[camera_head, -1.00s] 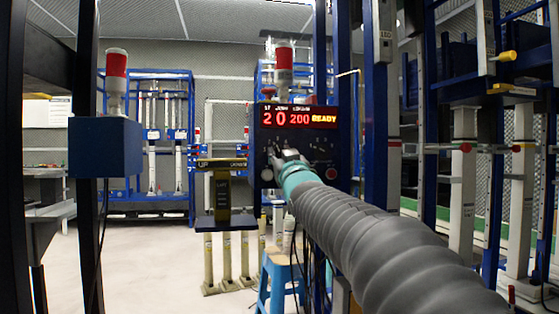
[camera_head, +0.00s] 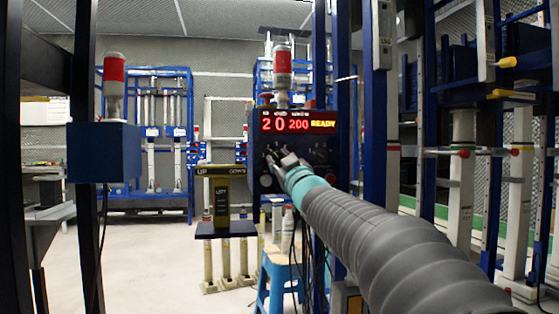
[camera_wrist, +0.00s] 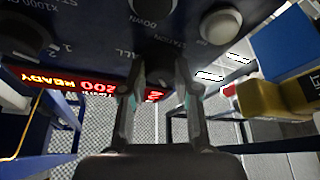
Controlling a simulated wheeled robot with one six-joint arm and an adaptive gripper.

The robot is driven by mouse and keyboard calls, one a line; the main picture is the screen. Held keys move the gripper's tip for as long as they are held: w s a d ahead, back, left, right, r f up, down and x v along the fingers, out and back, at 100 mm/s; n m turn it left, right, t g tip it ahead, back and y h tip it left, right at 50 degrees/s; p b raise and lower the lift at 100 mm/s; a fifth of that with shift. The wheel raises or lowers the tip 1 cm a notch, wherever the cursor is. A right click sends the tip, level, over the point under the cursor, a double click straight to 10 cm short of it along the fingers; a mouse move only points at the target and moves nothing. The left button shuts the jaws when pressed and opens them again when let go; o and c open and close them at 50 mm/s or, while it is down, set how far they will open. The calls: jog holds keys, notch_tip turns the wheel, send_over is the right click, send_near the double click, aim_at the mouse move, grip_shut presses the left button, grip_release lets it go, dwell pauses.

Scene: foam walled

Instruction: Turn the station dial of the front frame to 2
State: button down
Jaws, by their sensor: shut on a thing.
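The front frame's dark blue control box (camera_head: 262,178) shows in the head view, with a lit red and yellow display (camera_head: 298,122) reading 2, 0, 200 and READY. My gripper (camera_head: 276,160) reaches the lower left of its face. In the wrist view, which sees the panel upside down, my gripper (camera_wrist: 158,62) is shut on the dark station dial (camera_wrist: 155,68), just by the STATION lettering. The fingers hide most of the dial, so its pointer cannot be read. A black button (camera_wrist: 152,8) marked DOWN and a pale round button (camera_wrist: 220,25) are close by.
Another dial (camera_wrist: 38,118) is on the same panel. A red and white lamp (camera_head: 283,72) stands on the box. A yellow UP/DOWN block (camera_head: 228,190) on a stand is left of it. A blue stool (camera_head: 279,275) stands below. Blue posts (camera_head: 376,140) rise close to my arm.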

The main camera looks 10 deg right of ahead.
jog(key=c, duration=0.8)
grip_release()
jog(key=shift+c, duration=0.2)
jog(key=v, duration=1.2)
jog(key=shift+f, duration=0.15)
